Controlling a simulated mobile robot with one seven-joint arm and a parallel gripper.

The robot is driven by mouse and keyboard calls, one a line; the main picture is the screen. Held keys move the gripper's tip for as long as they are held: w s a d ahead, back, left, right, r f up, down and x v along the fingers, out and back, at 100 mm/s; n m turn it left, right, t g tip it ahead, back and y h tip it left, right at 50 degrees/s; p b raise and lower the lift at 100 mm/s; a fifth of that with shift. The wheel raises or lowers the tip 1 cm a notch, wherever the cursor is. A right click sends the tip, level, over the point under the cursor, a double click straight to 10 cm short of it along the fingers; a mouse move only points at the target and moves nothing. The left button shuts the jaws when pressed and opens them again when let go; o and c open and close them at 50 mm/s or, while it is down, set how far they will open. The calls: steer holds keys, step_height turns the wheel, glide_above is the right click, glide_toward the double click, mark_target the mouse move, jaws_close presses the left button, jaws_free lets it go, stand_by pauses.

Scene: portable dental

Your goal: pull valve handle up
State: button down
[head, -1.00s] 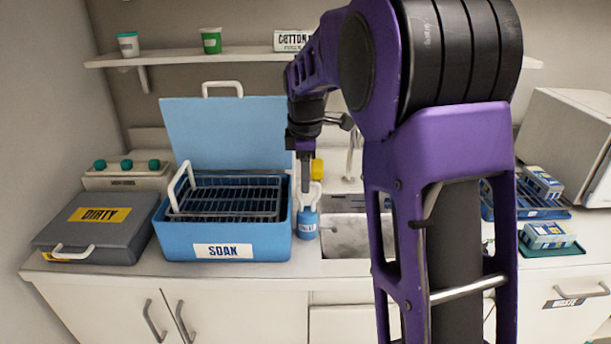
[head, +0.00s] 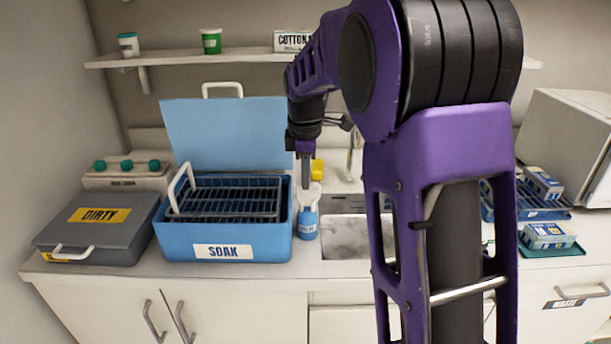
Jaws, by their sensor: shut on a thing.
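A small yellow piece, which I take as the valve handle (head: 317,170), shows behind the sink's left end, right beside my fingers. My gripper (head: 306,184) points straight down between the blue soak tub and the sink, and is shut at the yellow handle. The exact contact is hidden by the fingers and the small size. A blue bottle with a white top (head: 308,222) stands upright just below the fingertips. I cannot tell whether the fingertips touch its top. The valve body is not clearly visible.
The blue SOAK tub (head: 223,239) with a raised lid and a wire basket (head: 228,200) stands close left. A grey DIRTY box (head: 93,240) is farther left. The sink (head: 344,240) lies right. A wall shelf (head: 170,57) is above. My arm hides the middle right.

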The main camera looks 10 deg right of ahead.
stand_by(0.8)
steer(key=shift+w+r+p, duration=0.1)
steer(key=shift+r+p, duration=1.3)
steer(key=shift+r, duration=0.45)
steer(key=c, duration=0.9)
jaws_free()
steer(key=s+r+p, duration=0.1)
steer(key=r, duration=0.7)
steer(key=s+r+p, duration=0.1)
steer(key=s+r, duration=0.1)
steer(key=r, duration=0.7)
steer(key=shift+s+a, duration=0.3)
steer(key=shift+a, duration=0.05)
